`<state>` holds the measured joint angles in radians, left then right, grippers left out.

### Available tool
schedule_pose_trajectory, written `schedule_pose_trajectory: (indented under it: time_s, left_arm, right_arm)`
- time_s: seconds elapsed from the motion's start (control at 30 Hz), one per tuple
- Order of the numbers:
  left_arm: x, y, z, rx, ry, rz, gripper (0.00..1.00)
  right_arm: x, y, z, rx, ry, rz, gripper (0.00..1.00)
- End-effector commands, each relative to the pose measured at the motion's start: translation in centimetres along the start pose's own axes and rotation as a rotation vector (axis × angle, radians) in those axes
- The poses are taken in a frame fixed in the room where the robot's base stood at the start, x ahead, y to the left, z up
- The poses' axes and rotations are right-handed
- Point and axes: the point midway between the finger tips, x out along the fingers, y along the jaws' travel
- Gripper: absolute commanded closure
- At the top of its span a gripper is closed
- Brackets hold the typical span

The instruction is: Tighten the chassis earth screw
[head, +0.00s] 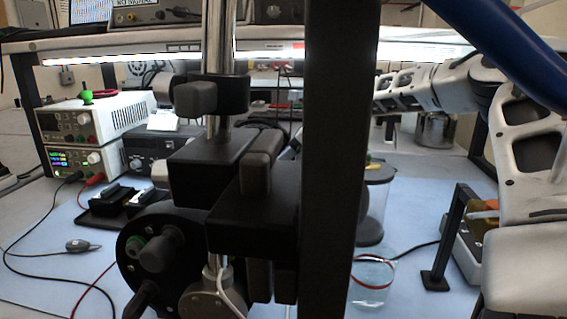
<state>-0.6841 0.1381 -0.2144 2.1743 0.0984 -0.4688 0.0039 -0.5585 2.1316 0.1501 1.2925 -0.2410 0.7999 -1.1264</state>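I cannot make out the chassis earth screw or a screwdriver in the head view. Stacked bench instruments (95,125) stand at the left, and a dark boxed instrument (150,150) sits beside them; no earth screw can be told on either. A white jointed arm (420,88) comes in from the right and passes behind the dark upright post. Its gripper is hidden or out of frame. No left gripper can be made out.
A dark post (338,160) and a metal stand with black clamp blocks (255,205) block the middle. A lidded clear jar (372,200) and a glass beaker (372,278) stand right of the post. Cables (50,225) cross the blue mat (45,275). A lit shelf (270,47) spans above.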

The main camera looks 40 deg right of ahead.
Motion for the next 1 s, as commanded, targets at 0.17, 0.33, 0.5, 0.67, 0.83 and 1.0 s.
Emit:
schedule_pose_trajectory:
  time_s: [0.17,0.33,0.5,0.67,0.83,1.0]
  left_arm:
    - [0.0,0.1,0.2,-0.007,0.001,0.003,0.66]
    - [-0.2,0.1,0.4,-0.010,-0.006,0.003,0.66]
    - [-0.2,0.1,0.5,-0.012,-0.007,0.002,0.66]
    - [-0.2,0.1,0.5,-0.013,-0.006,0.002,0.66]
    - [-0.2,0.1,0.4,-0.012,-0.004,0.001,0.66]
    - [-0.1,0.0,0.3,-0.011,-0.001,0.000,0.66]
  right_arm:
    - [-0.1,0.1,0.1,0.040,-0.005,-0.041,0.98]
    - [-0.1,0.1,0.1,0.042,-0.005,-0.042,0.98]
    - [-0.1,0.1,0.1,0.042,-0.005,-0.041,0.66]
    - [-0.1,0.1,0.1,0.041,-0.004,-0.040,0.66]
    - [-0.6,0.1,0.1,0.041,-0.006,-0.042,0.66]
    - [-2.8,0.1,0.2,0.040,-0.010,-0.043,0.66]
